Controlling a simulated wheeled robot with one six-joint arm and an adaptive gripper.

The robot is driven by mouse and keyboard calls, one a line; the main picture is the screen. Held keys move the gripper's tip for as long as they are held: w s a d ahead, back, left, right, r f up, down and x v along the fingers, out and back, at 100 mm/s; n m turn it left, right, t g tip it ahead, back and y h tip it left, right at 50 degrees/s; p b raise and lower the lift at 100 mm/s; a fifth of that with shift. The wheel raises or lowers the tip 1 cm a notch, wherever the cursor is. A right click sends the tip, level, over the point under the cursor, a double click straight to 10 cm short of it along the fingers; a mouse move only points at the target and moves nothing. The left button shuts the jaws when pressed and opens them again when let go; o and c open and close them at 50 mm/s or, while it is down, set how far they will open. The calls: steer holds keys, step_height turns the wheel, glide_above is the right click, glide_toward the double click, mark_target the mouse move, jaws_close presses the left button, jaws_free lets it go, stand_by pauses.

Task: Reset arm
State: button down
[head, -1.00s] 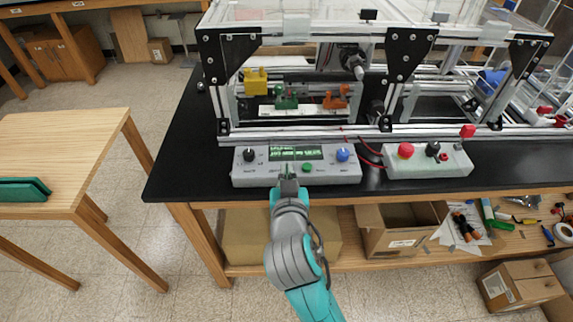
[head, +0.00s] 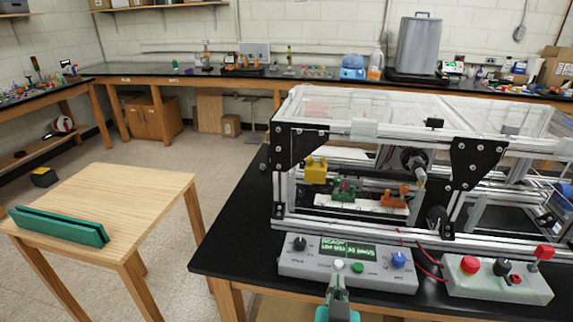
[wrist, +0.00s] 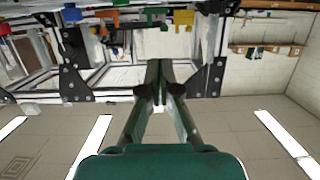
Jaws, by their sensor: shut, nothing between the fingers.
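My gripper (head: 338,275) is at the front edge of the grey control box (head: 300,268), below its green-lit screen (head: 347,248). The teal arm comes up from the bottom edge of the head view. The box also has a black knob (head: 300,243), a green button (head: 358,267) and a blue knob (head: 398,260). In the wrist view the gripper's two fingers (wrist: 160,75) meet at the tips with nothing between them. I cannot tell whether the tip touches the box.
The extrusion frame (head: 375,228) stands behind the box on the black bench. A second box with a red button (head: 469,264) is at right. A wooden table (head: 150,200) with a green folder-like object (head: 60,226) is at left. Open floor lies between table and bench.

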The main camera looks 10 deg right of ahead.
steer(key=s+d+f+n+y, duration=0.2)
steer(key=s+f+n+y, duration=0.3)
steer(key=s+f, duration=1)
steer(key=s+d+r+m, duration=0.1)
steer(key=s+d, duration=0.1)
steer(key=s, duration=1.7)
steer(key=shift+s, duration=0.35)
steer(key=shift+d, duration=0.1)
stand_by(2.2)
